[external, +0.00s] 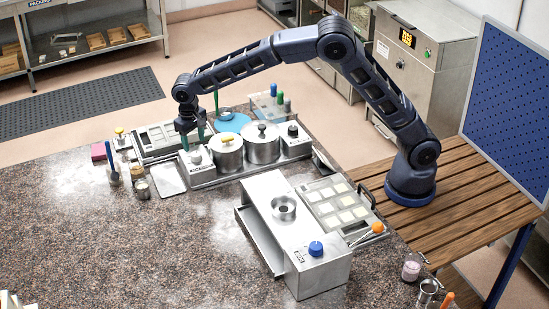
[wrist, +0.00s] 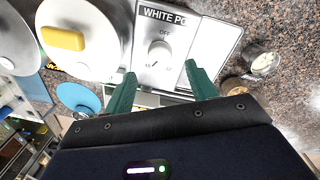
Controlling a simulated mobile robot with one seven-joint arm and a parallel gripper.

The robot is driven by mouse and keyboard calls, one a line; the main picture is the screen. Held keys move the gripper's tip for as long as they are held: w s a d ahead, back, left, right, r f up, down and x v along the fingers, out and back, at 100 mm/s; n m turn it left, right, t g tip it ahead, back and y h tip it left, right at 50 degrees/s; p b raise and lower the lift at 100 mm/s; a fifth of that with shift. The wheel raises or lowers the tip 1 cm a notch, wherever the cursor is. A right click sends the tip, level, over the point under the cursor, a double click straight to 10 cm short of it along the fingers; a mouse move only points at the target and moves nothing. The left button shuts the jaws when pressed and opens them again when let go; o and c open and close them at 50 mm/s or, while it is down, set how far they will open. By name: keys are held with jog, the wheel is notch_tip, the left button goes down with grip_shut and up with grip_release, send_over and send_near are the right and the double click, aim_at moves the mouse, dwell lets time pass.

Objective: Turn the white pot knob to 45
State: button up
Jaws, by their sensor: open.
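In the external view the knob (external: 196,157) is on a control box left of the steel pots. My gripper (wrist: 160,70) is open, its green fingers on either side of the dial's lower part in the wrist view, holding nothing. In the external view my gripper (external: 193,132) hangs above and behind that box.
A steel pot with a yellow lid grip (external: 227,158) stands beside the box, then a pot with a black grip (external: 262,148) and another control box (external: 294,140). Small jars (external: 141,188) stand at left.

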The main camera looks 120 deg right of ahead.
aim_at(196, 155)
notch_tip(196, 155, up, 5)
jog(key=shift+w+r, duration=0.1)
jog(key=shift+r, duration=0.05)
jog(key=shift+a, duration=0.1)
dwell(0.5)
jog(key=s+a+r+n+t, duration=0.1)
jog(key=s+a+r+n, duration=0.2)
jog(key=s+a+r, duration=0.6)
jog(key=s+a+r+n+t, duration=0.25)
jog(key=s+a+r, duration=0.35)
jog(key=s+a, duration=0.5)
jog(key=s+a+f+n, duration=0.1)
jog(key=s+a, duration=0.3)
jog(key=s, duration=0.5)
jog(key=s+a+f+n+t, duration=0.1)
jog(key=s+a+n, duration=0.3)
jog(key=s, duration=0.5)
jog(key=s+a+f+n, duration=0.2)
jog(key=s+a, duration=0.3)
jog(key=s, duration=0.4)
jog(key=shift+s+f+t, duration=0.15)
jog(key=shift+f+t, duration=0.2)
jog(key=shift+f, duration=0.1)
